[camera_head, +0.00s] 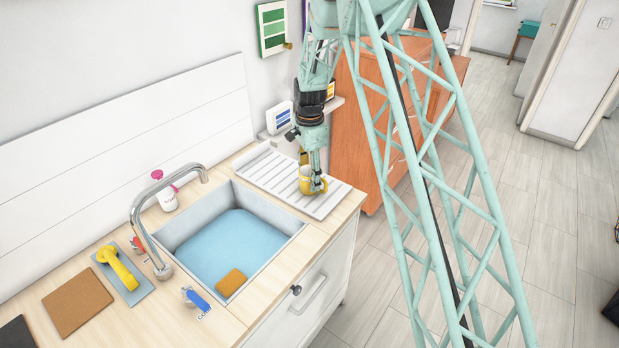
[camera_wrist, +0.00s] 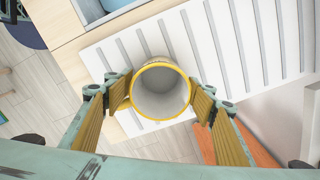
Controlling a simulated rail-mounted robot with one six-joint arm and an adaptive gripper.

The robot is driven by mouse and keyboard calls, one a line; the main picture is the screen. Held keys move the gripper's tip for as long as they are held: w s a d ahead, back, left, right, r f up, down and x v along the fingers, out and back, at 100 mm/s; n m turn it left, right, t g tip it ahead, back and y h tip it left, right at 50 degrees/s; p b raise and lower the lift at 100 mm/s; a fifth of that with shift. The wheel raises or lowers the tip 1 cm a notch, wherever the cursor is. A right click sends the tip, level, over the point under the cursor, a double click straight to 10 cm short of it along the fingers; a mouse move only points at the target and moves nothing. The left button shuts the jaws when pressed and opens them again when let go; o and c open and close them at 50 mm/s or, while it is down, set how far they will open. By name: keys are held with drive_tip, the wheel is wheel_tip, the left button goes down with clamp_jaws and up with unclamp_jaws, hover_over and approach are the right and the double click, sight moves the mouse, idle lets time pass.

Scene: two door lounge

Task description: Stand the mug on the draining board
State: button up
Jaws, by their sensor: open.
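A yellow mug (camera_head: 306,180) with a pale inside stands upright on the white ribbed draining board (camera_head: 266,167), right of the sink. The wrist view looks down into the mug (camera_wrist: 160,92), with the draining board (camera_wrist: 100,62) under it. My gripper (camera_head: 316,181) is low over the board at the mug. In the wrist view, my gripper's two fingers (camera_wrist: 160,98) are on either side of the mug, apart from each other. The left finger is close to the handle side; I cannot tell whether either finger touches the mug.
The sink (camera_head: 225,245) holds blue water and an orange sponge (camera_head: 231,282). A curved tap (camera_head: 143,225) and a white-and-pink bottle (camera_head: 165,190) stand at its left. An orange-brown cabinet (camera_head: 362,125) stands right of the board. A small white device (camera_head: 279,117) is behind it.

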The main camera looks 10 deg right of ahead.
drive_tip(key=shift+r, duration=0.15)
wheel_tip(320, 180, up, 12)
idle(0.7)
idle(0.8)
